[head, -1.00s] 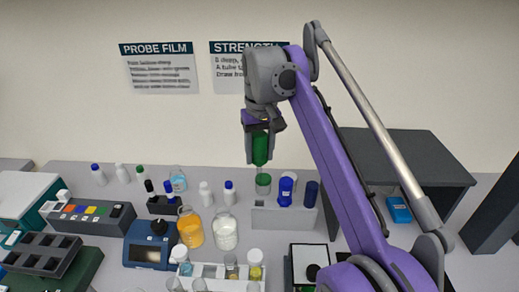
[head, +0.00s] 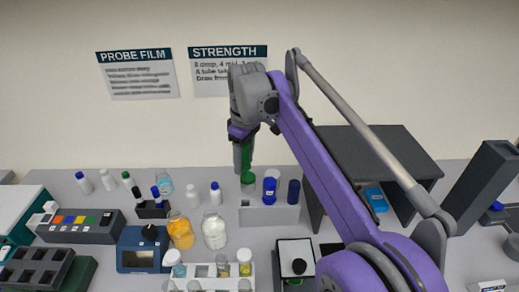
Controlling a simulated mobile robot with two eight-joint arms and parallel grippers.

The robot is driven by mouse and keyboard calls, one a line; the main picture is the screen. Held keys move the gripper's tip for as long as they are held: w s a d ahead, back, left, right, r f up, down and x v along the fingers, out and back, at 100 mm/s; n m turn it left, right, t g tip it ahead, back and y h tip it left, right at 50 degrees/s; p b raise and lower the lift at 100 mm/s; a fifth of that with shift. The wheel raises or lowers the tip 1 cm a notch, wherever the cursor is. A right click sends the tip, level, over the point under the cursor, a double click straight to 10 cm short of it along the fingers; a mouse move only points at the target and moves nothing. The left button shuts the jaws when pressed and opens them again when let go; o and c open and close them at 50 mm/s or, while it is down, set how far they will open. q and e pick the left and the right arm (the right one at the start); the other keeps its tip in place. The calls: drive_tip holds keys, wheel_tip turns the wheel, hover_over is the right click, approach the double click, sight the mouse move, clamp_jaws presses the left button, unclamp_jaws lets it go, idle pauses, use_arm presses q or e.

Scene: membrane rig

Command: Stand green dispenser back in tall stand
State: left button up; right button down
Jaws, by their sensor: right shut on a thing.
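The green dispenser (head: 247,158) is upright in my right gripper (head: 243,148), which is shut on it. A grey finger covers part of its left side. Its lower end meets, in the picture, a green-rimmed pale piece (head: 248,187) at the left end of the grey stand (head: 268,215). I cannot tell whether the two touch or whether the dispenser is inside it. A blue container (head: 269,190) and a dark blue one (head: 293,192) stand to the right along the same stand. My left gripper is not in view.
White bottles (head: 215,194), an orange-filled jar (head: 180,230) and a white-filled jar (head: 214,230) stand left of the stand. A vial rack (head: 208,270) is in front. A dark shelf (head: 380,150) rises at the right.

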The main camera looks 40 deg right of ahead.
drive_tip(key=shift+r+n, duration=0.1)
drive_tip(key=shift+n, duration=0.3)
drive_tip(key=shift+s+f+b, duration=0.25)
drive_tip(key=shift+f+b, duration=0.05)
drive_tip(key=shift+f, duration=0.4)
drive_tip(key=shift+f+b, duration=1.05)
drive_tip(key=shift+f, duration=0.7)
use_arm(q)
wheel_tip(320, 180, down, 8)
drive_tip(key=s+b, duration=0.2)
drive_tip(key=b, duration=0.2)
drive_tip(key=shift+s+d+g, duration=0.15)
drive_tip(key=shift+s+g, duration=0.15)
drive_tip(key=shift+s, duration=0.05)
use_arm(e)
wheel_tip(320, 180, down, 8)
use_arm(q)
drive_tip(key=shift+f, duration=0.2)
use_arm(e)
drive_tip(key=shift+w+f, duration=0.1)
drive_tip(key=shift+f, duration=0.35)
drive_tip(key=shift+c, duration=1)
unclamp_jaws()
